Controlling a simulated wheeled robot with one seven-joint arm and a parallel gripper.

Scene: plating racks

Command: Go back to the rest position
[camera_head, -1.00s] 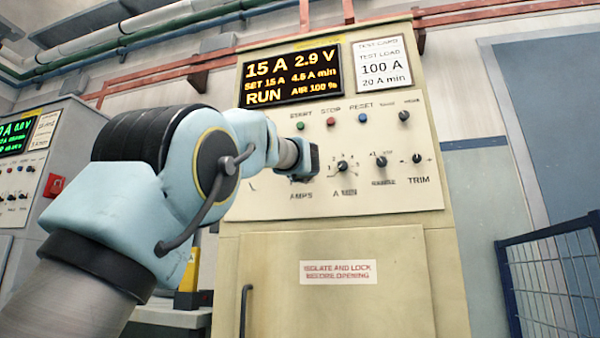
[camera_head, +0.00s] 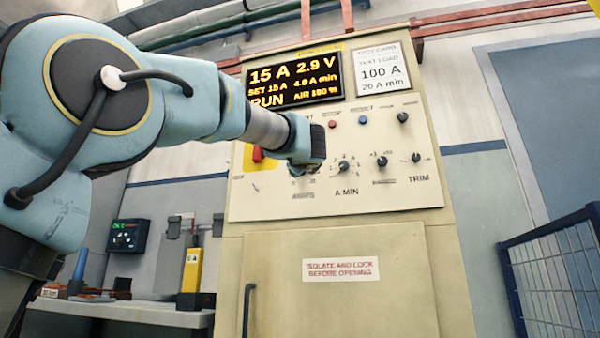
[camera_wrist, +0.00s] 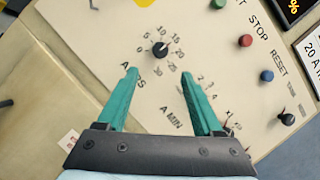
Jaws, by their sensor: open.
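My gripper (camera_wrist: 160,88) is open and empty in the wrist view, its two green fingers spread in front of the cream control panel (camera_wrist: 150,140). The black AMPS knob (camera_wrist: 160,49) shows beyond the fingertips, with nothing gripping it. In the head view my arm reaches in from the left and its wrist end covers part of the panel (camera_head: 400,190) near the AMPS label. The fingers are hidden in the head view. The display (camera_head: 293,80) reads 15 A, 2.9 V, SET 15 A and RUN.
A red handle on a yellow plate (camera_head: 248,158) sits left of my wrist. A bench (camera_head: 150,312) with a yellow device (camera_head: 192,270) stands left of the cabinet. A blue mesh fence (camera_head: 555,265) stands at right.

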